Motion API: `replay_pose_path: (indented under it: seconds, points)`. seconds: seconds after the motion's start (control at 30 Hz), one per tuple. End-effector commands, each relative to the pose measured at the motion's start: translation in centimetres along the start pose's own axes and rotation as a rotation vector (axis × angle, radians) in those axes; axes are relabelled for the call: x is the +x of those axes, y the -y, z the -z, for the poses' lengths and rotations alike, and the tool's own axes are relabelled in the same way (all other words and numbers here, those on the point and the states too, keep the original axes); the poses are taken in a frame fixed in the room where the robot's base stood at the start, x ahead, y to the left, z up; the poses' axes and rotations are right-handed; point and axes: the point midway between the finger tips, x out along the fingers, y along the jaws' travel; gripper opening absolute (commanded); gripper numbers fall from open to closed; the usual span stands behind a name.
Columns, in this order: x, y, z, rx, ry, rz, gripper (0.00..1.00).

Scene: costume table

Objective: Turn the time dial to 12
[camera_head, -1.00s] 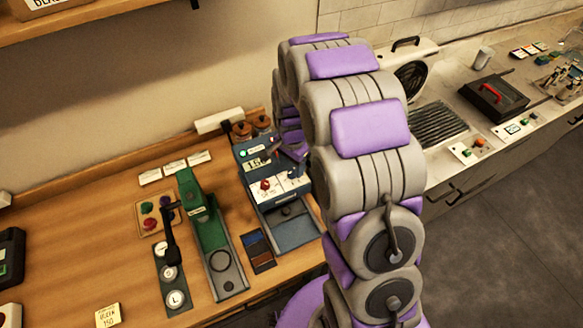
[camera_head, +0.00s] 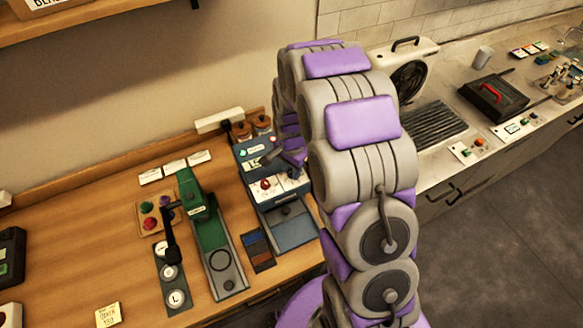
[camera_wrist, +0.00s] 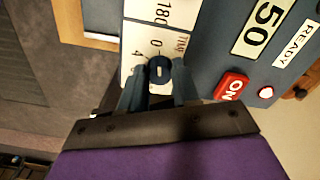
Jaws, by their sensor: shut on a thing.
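The time dial (camera_wrist: 158,66) is a small dark round knob on a white plate (camera_wrist: 136,68), seen in the wrist view. Marks 0 and 4 show near it, and the rest of its scale is hidden or out of frame. My gripper (camera_wrist: 159,76) is shut on the dial, one finger on each side of it. In the head view the blue-grey press (camera_head: 297,232) carries the white control plates, and my gripper (camera_head: 281,158) is at its upper part, where it hides the dial.
A red ON switch (camera_wrist: 231,86), a display reading 50 (camera_wrist: 263,27) and a READY label (camera_wrist: 297,44) lie close to the right finger. A second plate marked 180 (camera_wrist: 160,12) is above. A green press (camera_head: 211,237) stands left of the blue-grey one.

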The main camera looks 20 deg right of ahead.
Motion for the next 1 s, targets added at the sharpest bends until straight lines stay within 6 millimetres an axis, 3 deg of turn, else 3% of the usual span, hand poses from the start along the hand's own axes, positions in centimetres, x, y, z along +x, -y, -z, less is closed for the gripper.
replay_pose_path:
  seconds: [0.17, 0.53, 1.0]
  points:
    - [-0.05, 0.10, 0.05, 0.000, -0.001, 0.002, 0.00]
    - [-0.03, 0.18, 0.08, -0.077, -0.002, 0.004, 0.00]
    - [-0.07, 0.30, 0.13, -0.469, -0.005, 0.007, 0.00]
